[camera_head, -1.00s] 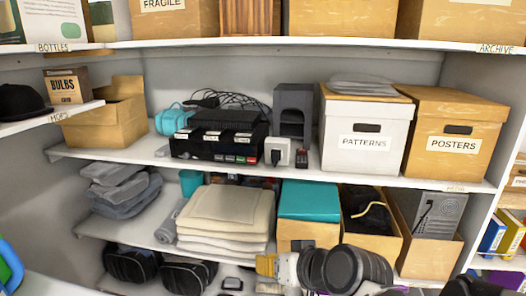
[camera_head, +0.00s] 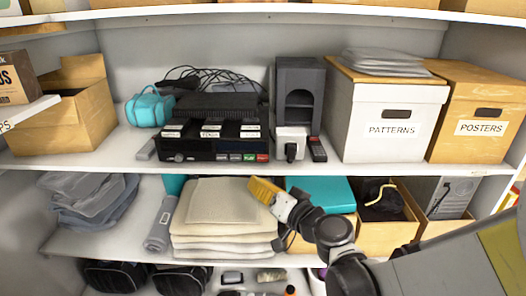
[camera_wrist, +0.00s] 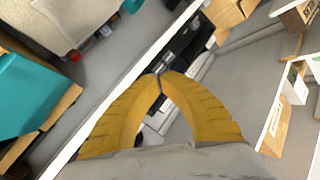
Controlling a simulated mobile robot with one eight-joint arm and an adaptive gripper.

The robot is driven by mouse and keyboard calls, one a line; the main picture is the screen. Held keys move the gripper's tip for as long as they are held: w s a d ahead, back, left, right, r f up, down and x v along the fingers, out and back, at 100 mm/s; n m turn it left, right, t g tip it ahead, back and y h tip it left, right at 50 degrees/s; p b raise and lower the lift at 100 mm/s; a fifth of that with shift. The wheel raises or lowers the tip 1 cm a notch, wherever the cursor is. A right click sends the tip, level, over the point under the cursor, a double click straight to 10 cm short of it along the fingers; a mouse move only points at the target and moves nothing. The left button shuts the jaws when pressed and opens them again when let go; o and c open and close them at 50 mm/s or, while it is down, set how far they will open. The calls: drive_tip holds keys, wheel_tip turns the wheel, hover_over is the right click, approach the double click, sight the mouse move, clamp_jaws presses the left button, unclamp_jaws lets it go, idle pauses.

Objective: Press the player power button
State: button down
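The player (camera_head: 214,139) is a black box on the middle shelf in the head view. Its front carries a knob at left and small grey, green and red buttons (camera_head: 242,157) at right. No power mark is readable. My gripper (camera_head: 255,184) has yellow fingers and is below the middle shelf's front edge, in front of the folded beige cloths and apart from the player. In the wrist view my gripper (camera_wrist: 160,76) has its fingertips together, with nothing seen between them. A dark device, probably the player (camera_wrist: 186,42), shows partly beyond the white shelf edge.
A white plug-like block (camera_head: 290,141), a dark grey stand (camera_head: 299,90) and a white PATTERNS box (camera_head: 394,125) stand right of the player. A teal case (camera_head: 149,108) is at its left. The shelf edge (camera_head: 340,170) runs just above my gripper. A teal-lidded box (camera_head: 322,190) is beside it.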

sight(254, 159)
drive_tip(key=shift+w+d, duration=0.15)
drive_tip(key=shift+w, duration=4.25)
drive_tip(key=shift+w, duration=0.1)
drive_tip(key=shift+w, duration=0.3)
drive_tip(key=shift+w+b, duration=0.3)
drive_tip(key=shift+w, duration=0.1)
drive_tip(key=shift+s, duration=0.8)
drive_tip(key=shift+s, duration=2.5)
